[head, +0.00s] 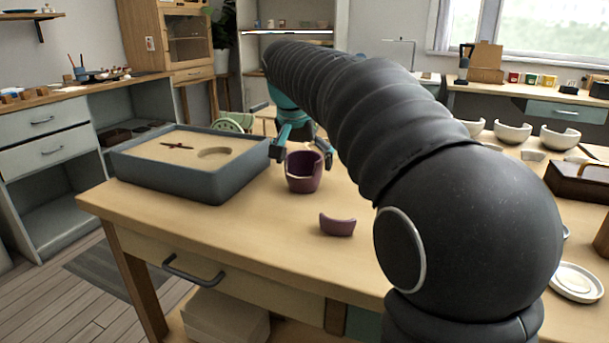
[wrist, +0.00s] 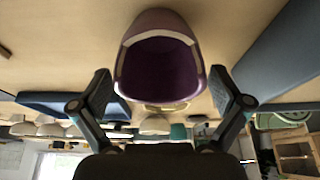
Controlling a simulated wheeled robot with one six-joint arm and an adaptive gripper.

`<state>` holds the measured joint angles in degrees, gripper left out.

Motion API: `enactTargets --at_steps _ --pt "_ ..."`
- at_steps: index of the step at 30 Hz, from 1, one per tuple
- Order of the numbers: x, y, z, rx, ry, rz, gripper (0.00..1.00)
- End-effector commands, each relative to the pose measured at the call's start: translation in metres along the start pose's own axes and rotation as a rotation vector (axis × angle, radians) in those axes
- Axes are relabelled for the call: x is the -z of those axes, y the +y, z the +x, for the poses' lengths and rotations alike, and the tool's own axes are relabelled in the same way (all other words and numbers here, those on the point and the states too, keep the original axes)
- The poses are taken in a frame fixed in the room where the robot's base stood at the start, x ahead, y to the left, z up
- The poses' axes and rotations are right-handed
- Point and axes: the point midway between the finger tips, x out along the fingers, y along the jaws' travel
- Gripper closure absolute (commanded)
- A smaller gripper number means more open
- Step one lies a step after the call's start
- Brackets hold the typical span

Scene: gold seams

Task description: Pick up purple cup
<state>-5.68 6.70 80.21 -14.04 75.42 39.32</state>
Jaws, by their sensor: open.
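The purple cup (head: 304,172) stands upright on the wooden table (head: 245,238), to the right of a blue-grey sand tray. Its rim is broken, with a pale edge along the break. In the wrist view the purple cup (wrist: 160,50) appears upside down, between the two fingers. My gripper (head: 302,150) is open, with its fingers on either side of the cup at the far side; it also shows in the wrist view (wrist: 168,92). I cannot tell whether a finger touches the cup. A loose purple shard (head: 337,225) lies on the table nearer the front edge.
The blue-grey tray (head: 190,180) filled with sand stands close left of the cup, with a small dark tool on the sand. White broken bowls (head: 513,132) and a white saucer (head: 575,282) are at the right. The table front is mostly clear.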

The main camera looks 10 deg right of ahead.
Motion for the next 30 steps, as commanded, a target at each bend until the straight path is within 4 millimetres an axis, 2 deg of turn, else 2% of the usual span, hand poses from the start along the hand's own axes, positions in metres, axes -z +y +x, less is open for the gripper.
enactTargets --at_steps 5,8,11,23,26,30 --pt "0.0 0.0 0.0 0.0 0.0 0.0 0.0" --pt "0.0 0.0 0.0 0.0 0.0 0.0 0.2" --pt "0.0 0.0 0.0 0.0 0.0 0.0 0.45" --pt "0.002 0.0 -0.003 0.0 0.001 0.0 0.46" --pt "0.004 0.0 -0.009 0.0 0.001 0.0 0.46" --pt "0.012 -0.001 -0.027 0.002 0.002 0.001 0.46"
